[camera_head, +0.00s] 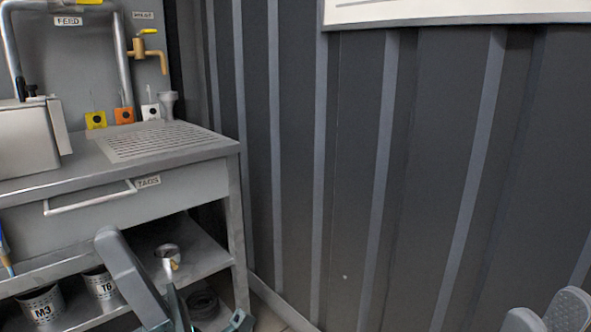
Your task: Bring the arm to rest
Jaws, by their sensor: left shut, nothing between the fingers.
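My left arm (128,276) reaches in at the bottom left, in front of the lower shelf of the bench. My left gripper (180,306) is at the bottom edge of the view, partly cut off. It is shut and empty, in front of the shelf and apart from the cups. Rounded grey parts of my right arm (566,310) show at the bottom right corner. My right gripper cannot be made out.
The metal bench (200,146) has a drawer handle (90,197) and a lower shelf with cups marked M3 (42,306) and T6 (101,287). A metal box (25,140) and colored tags (124,115) stand on top. The dark ribbed wall (350,180) fills the right.

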